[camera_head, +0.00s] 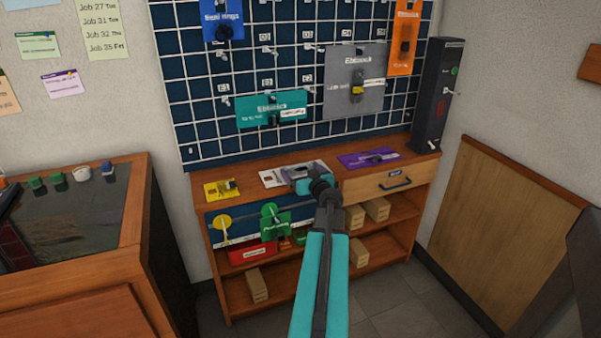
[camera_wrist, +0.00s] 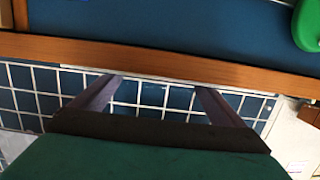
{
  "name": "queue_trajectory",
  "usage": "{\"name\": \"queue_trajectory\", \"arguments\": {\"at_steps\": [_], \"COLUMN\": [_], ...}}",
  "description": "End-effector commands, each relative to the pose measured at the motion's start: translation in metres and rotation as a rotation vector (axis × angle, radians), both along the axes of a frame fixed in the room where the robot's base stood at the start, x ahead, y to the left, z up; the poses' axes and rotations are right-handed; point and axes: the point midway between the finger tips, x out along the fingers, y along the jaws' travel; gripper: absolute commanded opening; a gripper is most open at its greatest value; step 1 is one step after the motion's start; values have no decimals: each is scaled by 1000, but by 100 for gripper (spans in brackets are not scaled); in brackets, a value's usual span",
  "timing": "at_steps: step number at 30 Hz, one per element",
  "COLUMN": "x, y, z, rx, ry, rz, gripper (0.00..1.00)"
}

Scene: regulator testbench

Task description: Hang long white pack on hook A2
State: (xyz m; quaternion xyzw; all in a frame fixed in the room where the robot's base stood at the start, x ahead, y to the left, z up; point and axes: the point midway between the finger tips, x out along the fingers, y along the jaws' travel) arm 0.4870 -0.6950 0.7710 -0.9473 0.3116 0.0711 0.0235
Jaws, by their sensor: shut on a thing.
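The long white pack (camera_head: 268,179), with a dark printed picture, shows at the front of the bench top in the head view, partly hidden by my gripper. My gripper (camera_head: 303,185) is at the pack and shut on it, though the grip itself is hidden. In the wrist view my two fingers (camera_wrist: 155,100) stand apart, with a thin pale strip across their tips. The grid board (camera_head: 200,95) bears several hooks with small labels. I cannot read which one is A2.
A teal pack (camera_head: 262,122), a grey pack (camera_head: 340,100), an orange pack (camera_head: 403,60) and a blue pack (camera_head: 215,30) hang on the board. A yellow pack (camera_head: 215,190) and a purple pack (camera_head: 360,160) lie on the bench top. A dark upright box (camera_head: 432,80) stands at its right end.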

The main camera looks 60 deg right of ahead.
Motion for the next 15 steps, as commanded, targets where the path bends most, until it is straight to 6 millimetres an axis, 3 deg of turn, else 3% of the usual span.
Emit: {"name": "queue_trajectory", "arguments": {"at_steps": [8,9,15], "x": [0,0,0], "y": [0,0,0], "z": [-4,-3,-3], "rx": [0,1,0], "ry": [-1,-1,0], "rz": [0,0,0], "gripper": [70,98,100]}}
